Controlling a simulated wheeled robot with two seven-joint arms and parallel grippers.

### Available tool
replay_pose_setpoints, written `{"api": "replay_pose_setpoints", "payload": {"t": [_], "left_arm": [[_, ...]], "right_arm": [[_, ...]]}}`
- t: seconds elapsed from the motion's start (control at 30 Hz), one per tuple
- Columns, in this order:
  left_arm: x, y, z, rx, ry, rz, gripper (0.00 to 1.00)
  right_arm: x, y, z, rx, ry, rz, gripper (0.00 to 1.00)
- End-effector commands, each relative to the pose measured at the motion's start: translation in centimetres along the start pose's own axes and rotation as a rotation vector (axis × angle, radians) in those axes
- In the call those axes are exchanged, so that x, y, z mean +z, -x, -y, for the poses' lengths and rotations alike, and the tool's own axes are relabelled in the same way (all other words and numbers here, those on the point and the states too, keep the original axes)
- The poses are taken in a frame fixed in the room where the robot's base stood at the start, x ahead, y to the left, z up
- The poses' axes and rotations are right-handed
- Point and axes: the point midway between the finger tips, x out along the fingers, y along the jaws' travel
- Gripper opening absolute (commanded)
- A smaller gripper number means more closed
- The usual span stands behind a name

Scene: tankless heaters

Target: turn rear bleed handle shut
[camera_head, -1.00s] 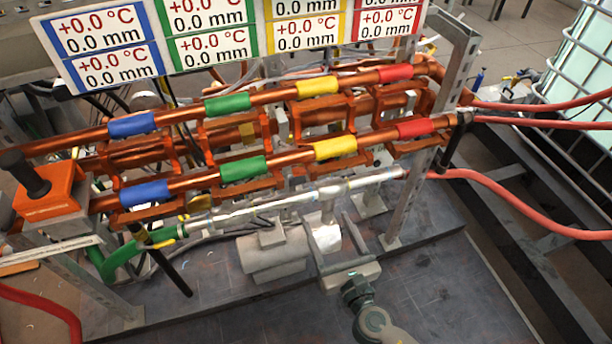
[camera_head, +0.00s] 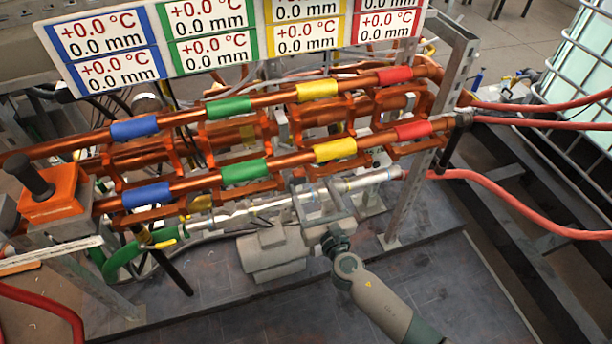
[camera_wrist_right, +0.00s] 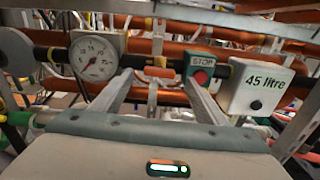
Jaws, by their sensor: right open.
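Two black bar handles show in the head view, and I cannot tell which is the rear bleed handle. One black handle (camera_head: 449,148) hangs at the right end of the copper pipes, by the metal upright. The other black handle (camera_head: 168,264) slants down at the lower left, by the green hose. My right gripper (camera_head: 318,190) is open, in front of the silver pipe below the yellow-banded copper pipe, between the two handles and apart from both. In the right wrist view its fingers (camera_wrist_right: 157,88) are spread with nothing held. My left gripper is out of view.
A pressure gauge (camera_wrist_right: 96,57), a red stop button (camera_wrist_right: 201,76) and a "45 litre" box (camera_wrist_right: 262,90) lie ahead in the wrist view. A grey motor-like cylinder (camera_head: 270,256) sits left of my right arm. A red hose (camera_head: 510,200) runs right.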

Motion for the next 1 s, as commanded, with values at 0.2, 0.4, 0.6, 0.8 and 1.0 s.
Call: {"api": "replay_pose_setpoints", "payload": {"t": [0.2,0.4,0.6,0.8,1.0], "left_arm": [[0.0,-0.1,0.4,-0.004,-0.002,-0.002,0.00],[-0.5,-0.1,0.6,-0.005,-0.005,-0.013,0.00],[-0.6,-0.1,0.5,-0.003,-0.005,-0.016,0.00],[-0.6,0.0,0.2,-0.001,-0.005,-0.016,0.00],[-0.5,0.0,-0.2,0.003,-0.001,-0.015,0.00]], "right_arm": [[0.0,-3.4,0.0,-0.001,0.001,0.001,0.67],[-0.1,-4.8,0.0,-0.001,0.002,0.000,0.67],[0.0,-5.1,0.0,0.000,0.001,0.000,0.67],[0.0,-5.0,0.0,0.000,0.000,0.000,0.55],[0.0,-5.0,0.0,-0.001,0.001,0.000,0.26]]}}
